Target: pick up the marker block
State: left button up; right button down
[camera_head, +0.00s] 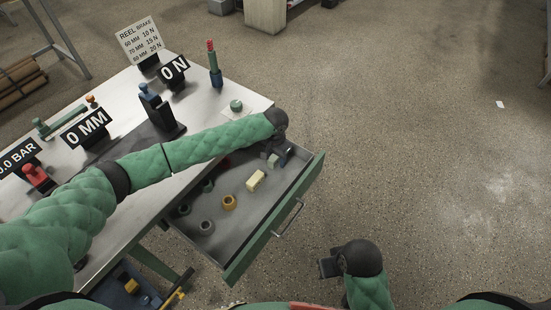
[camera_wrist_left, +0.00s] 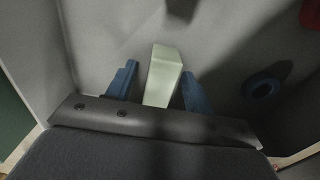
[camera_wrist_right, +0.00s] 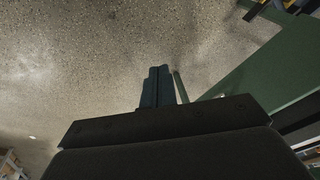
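A pale green block, which I take for the marker block, stands between the fingers of my left gripper (camera_wrist_left: 158,88) in the left wrist view (camera_wrist_left: 162,80). A narrow gap shows on its left side; on its right the finger looks very close, and touch is unclear. In the head view my left gripper (camera_head: 277,153) reaches down into the drawer's far right corner, with a grey-green block (camera_head: 272,160) by its fingers. A pale yellow block (camera_head: 256,180) lies nearby. My right gripper (camera_wrist_right: 157,87) has its fingers together, empty, outside the drawer; it shows in the head view (camera_head: 328,267).
The open drawer (camera_head: 246,255) has green walls and a handle (camera_head: 288,218). Open floor lies right.

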pick_arm(q)
jog(key=c, duration=1)
jog(key=shift+o, duration=0.2)
jog(key=shift+r, duration=0.1)
